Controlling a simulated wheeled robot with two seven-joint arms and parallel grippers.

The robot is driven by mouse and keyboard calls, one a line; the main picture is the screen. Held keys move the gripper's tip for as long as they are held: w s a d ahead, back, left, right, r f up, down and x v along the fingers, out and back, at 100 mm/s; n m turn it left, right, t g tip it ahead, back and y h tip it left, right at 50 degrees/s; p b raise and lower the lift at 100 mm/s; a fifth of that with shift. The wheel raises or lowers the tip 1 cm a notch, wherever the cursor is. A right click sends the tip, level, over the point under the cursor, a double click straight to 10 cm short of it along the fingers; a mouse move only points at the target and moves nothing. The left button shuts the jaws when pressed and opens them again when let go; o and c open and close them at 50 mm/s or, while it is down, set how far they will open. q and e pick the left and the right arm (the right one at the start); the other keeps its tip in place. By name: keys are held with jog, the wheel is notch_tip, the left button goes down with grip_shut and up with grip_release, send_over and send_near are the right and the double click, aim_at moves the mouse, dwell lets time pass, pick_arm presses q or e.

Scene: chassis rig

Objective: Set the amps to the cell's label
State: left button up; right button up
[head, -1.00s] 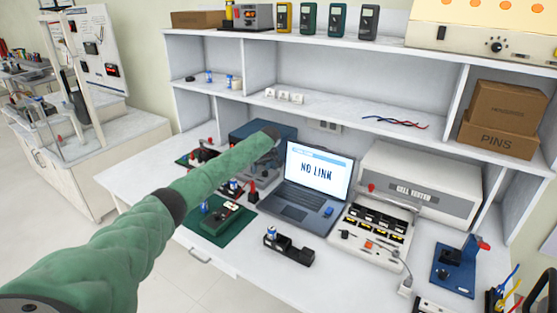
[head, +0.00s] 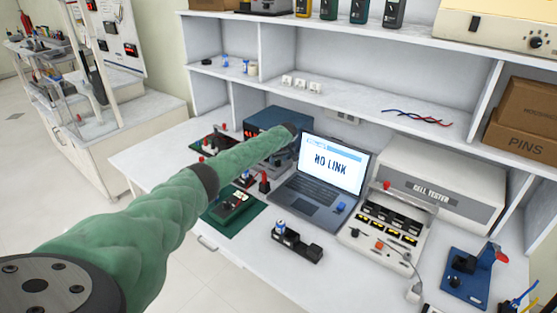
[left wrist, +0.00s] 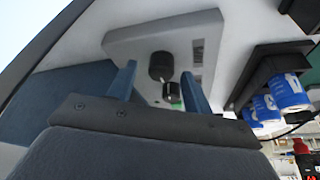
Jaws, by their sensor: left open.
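My left gripper (head: 291,140) reaches over the back of the bench in the head view, in front of the blue box (head: 270,117) with red digits. Its fingertips are hard to make out there. In the left wrist view my open blue fingers (left wrist: 158,90) are on either side of a black knob (left wrist: 161,66) and a smaller knob (left wrist: 171,94) on a pale panel (left wrist: 190,32). I cannot tell whether they touch. A blue-and-white cell (head: 280,227) stands in a black holder (head: 300,246); its label is too small to read. My right gripper is not in view.
A cell tester (head: 440,190) is farther right. A green mat (head: 248,222) lies in front. Blue cells (left wrist: 290,92) hang close at right in the wrist view.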

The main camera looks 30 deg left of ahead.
pick_arm(q)
jog(key=shift+f, duration=0.3)
jog(key=c, duration=1)
jog(key=shift+o, duration=0.2)
jog(key=shift+a, duration=0.1)
